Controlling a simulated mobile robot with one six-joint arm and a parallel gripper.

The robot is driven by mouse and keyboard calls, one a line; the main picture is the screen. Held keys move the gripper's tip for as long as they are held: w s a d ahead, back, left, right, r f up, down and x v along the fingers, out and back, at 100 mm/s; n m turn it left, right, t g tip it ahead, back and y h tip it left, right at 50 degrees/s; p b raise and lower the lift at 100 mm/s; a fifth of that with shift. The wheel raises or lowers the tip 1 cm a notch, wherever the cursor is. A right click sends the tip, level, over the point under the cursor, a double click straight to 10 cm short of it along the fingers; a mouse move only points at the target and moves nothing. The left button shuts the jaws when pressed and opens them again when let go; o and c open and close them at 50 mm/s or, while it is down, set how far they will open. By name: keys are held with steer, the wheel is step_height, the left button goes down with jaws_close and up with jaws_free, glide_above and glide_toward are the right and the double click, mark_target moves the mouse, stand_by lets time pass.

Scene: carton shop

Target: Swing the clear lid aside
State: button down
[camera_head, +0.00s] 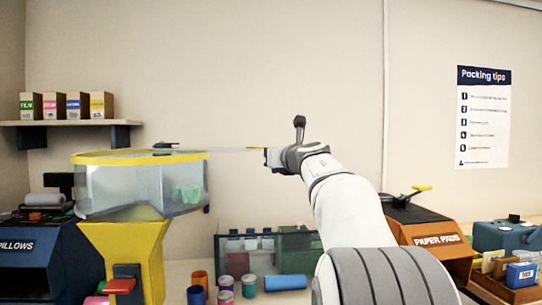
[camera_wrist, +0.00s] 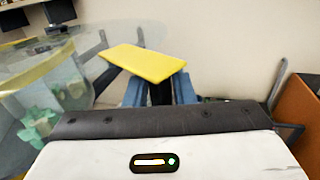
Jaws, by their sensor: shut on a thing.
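The clear lid (camera_wrist: 110,38) lies level at the top of the clear bin (camera_head: 140,188), which has a yellow rim (camera_head: 95,158). In the head view the lid is nearly edge-on, a thin line reaching right from the rim to my gripper (camera_head: 270,157). A dark knob (camera_head: 165,146) sits on top of the bin. The lid's yellow tab (camera_wrist: 145,62) is between the blue fingers of my gripper (camera_wrist: 160,88), which is shut on it. Pale green packing pieces (camera_wrist: 40,122) lie in the bin. How far the lid covers the opening is hard to tell.
The bin stands on a yellow base (camera_head: 125,240) with a red lever (camera_head: 123,284). Below my gripper are a green case (camera_head: 297,250) and several coloured rolls and jars. A PAPER PADS box (camera_head: 432,241) stands right of my arm.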

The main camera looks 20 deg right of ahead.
steer(key=c, duration=1.4)
jaws_free()
steer(key=shift+f, duration=0.15)
steer(key=shift+o, duration=0.2)
steer(key=shift+s, duration=0.1)
steer(key=s+b, duration=0.1)
steer(key=s, duration=0.6)
steer(key=shift+s+a, duration=0.15)
steer(key=shift+s, duration=0.2)
